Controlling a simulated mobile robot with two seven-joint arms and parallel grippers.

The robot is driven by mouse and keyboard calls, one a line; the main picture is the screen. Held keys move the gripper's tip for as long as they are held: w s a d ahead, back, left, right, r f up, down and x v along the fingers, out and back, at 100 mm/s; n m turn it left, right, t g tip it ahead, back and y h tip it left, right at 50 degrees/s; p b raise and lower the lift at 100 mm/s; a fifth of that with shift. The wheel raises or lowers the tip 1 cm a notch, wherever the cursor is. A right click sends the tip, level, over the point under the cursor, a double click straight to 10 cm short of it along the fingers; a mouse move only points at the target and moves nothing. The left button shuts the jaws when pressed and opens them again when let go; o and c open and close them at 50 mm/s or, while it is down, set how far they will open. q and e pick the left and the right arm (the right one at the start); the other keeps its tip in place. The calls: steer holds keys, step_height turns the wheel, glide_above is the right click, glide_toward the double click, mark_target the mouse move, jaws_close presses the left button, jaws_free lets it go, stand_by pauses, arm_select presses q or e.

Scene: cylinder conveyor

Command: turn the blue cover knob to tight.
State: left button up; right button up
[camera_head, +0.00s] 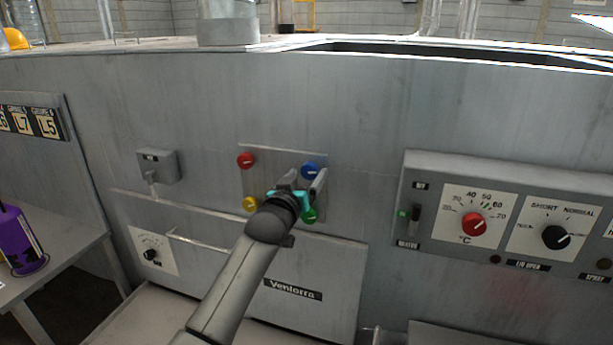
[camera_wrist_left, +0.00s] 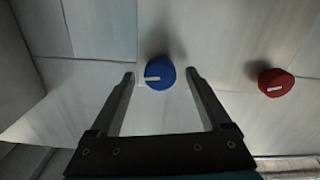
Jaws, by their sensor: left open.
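The blue cover knob (camera_head: 311,168) is at the upper right of a small square panel on the grey machine front. It also shows in the left wrist view (camera_wrist_left: 160,70), with a short white pointer mark lying nearly level there. My left gripper (camera_head: 305,178) is open in front of the panel. In the left wrist view its two fingertips (camera_wrist_left: 161,77) are on either side of the blue knob, with a gap on each side. I cannot tell how far the tips are from the panel. My right gripper is not in view.
On the same panel are a red knob (camera_head: 246,160), a yellow knob (camera_head: 250,204) and a green knob (camera_head: 309,216) partly behind my gripper. The red knob also shows in the left wrist view (camera_wrist_left: 276,82). A control box (camera_head: 412,185) with dials juts out at right.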

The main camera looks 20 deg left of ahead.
arm_select(q)
steer(key=shift+w, duration=0.3)
jaws_close()
stand_by(0.6)
